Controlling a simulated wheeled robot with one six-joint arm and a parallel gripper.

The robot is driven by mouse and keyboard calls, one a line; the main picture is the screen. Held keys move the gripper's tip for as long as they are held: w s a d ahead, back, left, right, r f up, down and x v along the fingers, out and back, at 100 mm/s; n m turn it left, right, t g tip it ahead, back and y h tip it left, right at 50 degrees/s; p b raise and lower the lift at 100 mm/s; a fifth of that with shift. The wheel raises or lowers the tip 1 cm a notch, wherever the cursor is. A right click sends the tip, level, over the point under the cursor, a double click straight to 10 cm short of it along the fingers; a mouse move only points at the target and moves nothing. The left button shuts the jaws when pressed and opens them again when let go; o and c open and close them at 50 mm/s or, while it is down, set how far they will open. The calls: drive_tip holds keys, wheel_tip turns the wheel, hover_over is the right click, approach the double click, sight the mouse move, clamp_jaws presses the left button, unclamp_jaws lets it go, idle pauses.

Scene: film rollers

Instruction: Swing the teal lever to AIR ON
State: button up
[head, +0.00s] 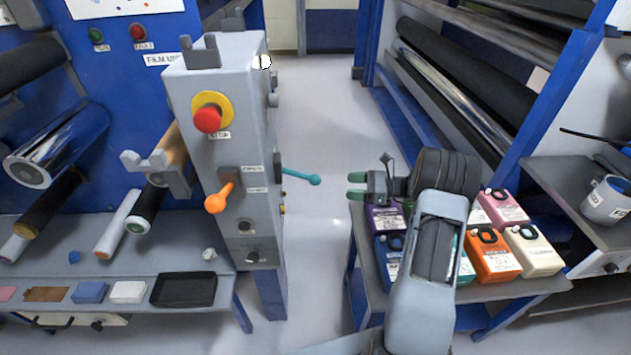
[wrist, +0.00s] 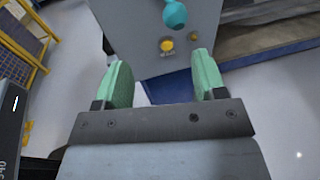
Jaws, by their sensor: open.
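The teal lever (head: 301,176) sticks out to the right from the side of the grey machine column (head: 240,130). It ends in a round knob. In the wrist view the teal knob (wrist: 175,15) shows at the top, beyond the fingertips and between them. My gripper (head: 356,186) is open and empty, its green fingers pointing left toward the knob, with a gap between. It also shows in the wrist view (wrist: 165,75). The AIR ON marking cannot be read in either view.
An orange lever (head: 219,197) and a red stop button (head: 207,119) are on the column's front. A table of coloured cartridges (head: 493,262) stands under my arm. A yellow button (wrist: 167,45) is below the teal knob. The floor between column and table is clear.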

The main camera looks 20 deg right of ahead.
sight(316, 178)
drive_tip(key=shift+m+t, duration=0.6)
drive_tip(key=shift+t, duration=0.1)
drive_tip(key=x, duration=0.4)
drive_tip(key=p+x, duration=0.1)
drive_tip(key=x, duration=0.3)
drive_tip(key=w+f+p+x, duration=0.1)
drive_tip(key=x, duration=0.3)
drive_tip(key=shift+w+d, duration=0.1)
drive_tip(key=shift+w, duration=0.1)
drive_tip(key=shift+c, duration=0.2)
clamp_jaws()
